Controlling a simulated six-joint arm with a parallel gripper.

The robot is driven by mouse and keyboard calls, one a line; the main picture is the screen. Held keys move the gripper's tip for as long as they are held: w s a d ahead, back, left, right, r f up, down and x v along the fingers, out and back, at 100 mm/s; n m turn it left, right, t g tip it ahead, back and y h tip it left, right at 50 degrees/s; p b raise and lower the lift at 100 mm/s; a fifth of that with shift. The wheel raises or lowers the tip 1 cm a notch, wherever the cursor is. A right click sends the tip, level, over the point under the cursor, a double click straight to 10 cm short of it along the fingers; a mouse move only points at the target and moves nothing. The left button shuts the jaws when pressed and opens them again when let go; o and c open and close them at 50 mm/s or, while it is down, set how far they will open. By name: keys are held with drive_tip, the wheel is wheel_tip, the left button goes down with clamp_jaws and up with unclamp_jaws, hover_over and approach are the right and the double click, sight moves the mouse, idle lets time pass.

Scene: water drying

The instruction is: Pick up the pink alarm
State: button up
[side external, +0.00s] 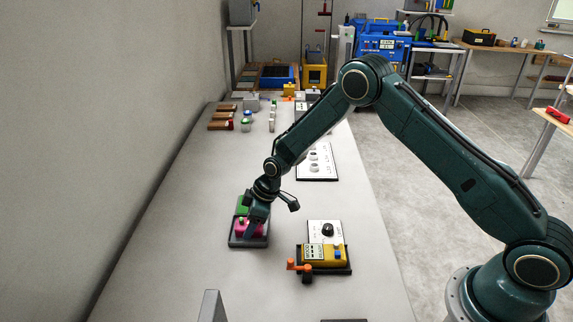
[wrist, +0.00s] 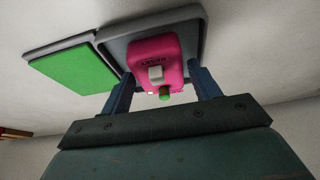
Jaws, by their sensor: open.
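The pink alarm (wrist: 158,50) is a rounded block with a white box and a small green knob on its face. It sits in a dark grey tray (wrist: 202,38). In the side view the pink alarm (side external: 242,229) is partly hidden behind my gripper. My gripper (wrist: 160,83) is open, with one blue finger on each side of the alarm's near end. I cannot tell whether the fingers touch it. In the side view my gripper (side external: 253,230) is low over the tray.
A green pad (wrist: 75,83) on a grey base lies beside the tray. A yellow device (side external: 325,255) with an orange handle stands on a black base to the right. A white panel (side external: 325,232) with a black knob is behind it. The table's left front is clear.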

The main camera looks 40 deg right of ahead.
drive_tip(key=c, duration=0.9)
drive_tip(key=shift+r, duration=0.2)
wheel_tip(320, 180, up, 20)
drive_tip(key=shift+f, duration=0.15)
idle(0.6)
